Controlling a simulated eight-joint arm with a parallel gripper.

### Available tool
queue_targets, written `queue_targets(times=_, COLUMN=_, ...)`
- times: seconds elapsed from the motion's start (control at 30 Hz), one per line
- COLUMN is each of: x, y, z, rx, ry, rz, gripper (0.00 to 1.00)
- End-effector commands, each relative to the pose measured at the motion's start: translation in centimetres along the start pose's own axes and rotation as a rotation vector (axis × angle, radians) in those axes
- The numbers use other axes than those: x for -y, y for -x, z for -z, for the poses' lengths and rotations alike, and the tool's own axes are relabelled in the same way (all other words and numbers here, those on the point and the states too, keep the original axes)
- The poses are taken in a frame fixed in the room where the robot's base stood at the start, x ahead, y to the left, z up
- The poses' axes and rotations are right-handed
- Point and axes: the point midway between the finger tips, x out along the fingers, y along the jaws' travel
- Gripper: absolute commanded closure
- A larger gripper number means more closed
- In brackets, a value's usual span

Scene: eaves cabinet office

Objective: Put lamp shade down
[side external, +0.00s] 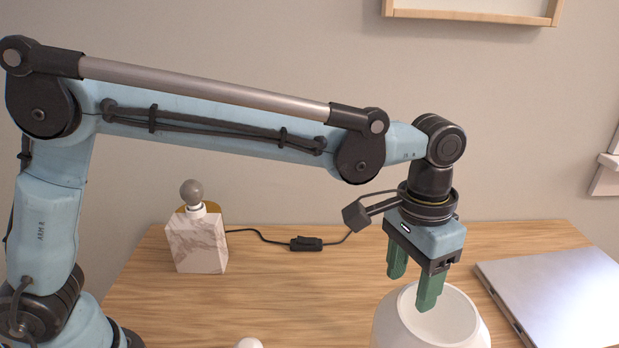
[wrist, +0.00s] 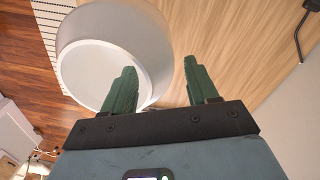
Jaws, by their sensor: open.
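The white lamp shade (side external: 392,326) stands on the wooden desk at the bottom of the side external view, its round opening facing up; its lower part is cut off by the frame. My gripper (side external: 412,290) is open just above it, with green fingers pointing down. In the wrist view, one finger of my gripper (wrist: 160,66) overlaps the opening of the shade (wrist: 110,22), and the other is over the desk beside its wall. The fingers appear to be on either side of the rim, not closed on it. The marble lamp base (side external: 196,245) stands at the back left with a bare grey bulb.
A silver laptop (side external: 555,290), shut, lies right of the shade. A black cord with a switch (side external: 306,243) runs from the lamp base along the back. A small white round object (side external: 248,343) shows at the bottom edge. The desk middle (side external: 290,290) is clear.

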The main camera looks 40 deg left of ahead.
Motion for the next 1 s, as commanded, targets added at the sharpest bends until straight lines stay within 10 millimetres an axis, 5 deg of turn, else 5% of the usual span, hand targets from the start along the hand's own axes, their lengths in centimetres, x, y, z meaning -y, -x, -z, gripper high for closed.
queue_targets(times=0.3, x=0.0, y=5.8, z=0.0, rx=0.000, ry=0.000, rz=0.000, gripper=0.42)
queue_targets(times=0.67, x=0.3, y=8.7, z=-0.1, rx=-0.004, ry=0.004, rz=0.000, gripper=0.42)
queue_targets(times=0.77, x=1.5, y=9.0, z=-0.5, rx=-0.029, ry=0.022, rz=-0.002, gripper=0.42)
queue_targets(times=1.0, x=8.5, y=9.2, z=-4.0, rx=-0.186, ry=0.125, rz=0.002, gripper=0.42)
